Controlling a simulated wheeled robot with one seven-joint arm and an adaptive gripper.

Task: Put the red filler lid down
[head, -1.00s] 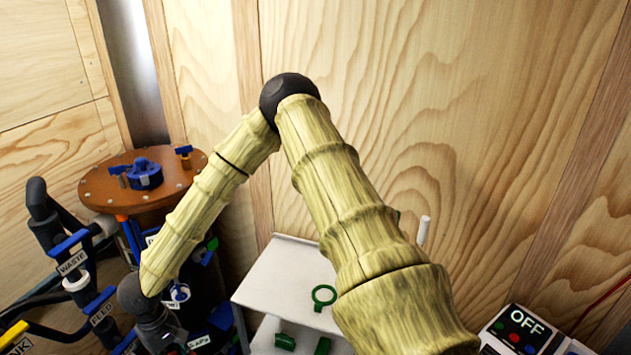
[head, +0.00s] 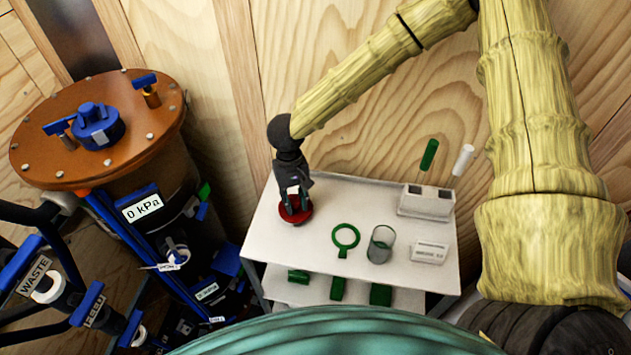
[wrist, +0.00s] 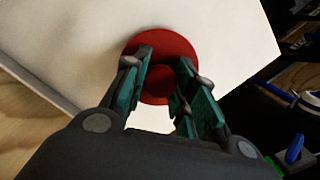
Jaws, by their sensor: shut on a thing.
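The red filler lid (head: 297,210) is a round red disc at the left part of the white table top (head: 350,200). My gripper (head: 296,194) points down over it, with its fingers shut on the lid's raised middle. In the wrist view the red lid (wrist: 185,45) lies between and beyond the two teal-padded fingers (wrist: 168,85), with the white surface close under it. I cannot tell whether the lid touches the table or hangs just above it.
Right of the lid are a green ring (head: 346,236), a glass beaker (head: 381,245), a small white box (head: 429,251) and a white holder (head: 426,203). Green blocks (head: 338,289) lie on the lower shelf. A brown-topped tank (head: 95,130) stands at the left.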

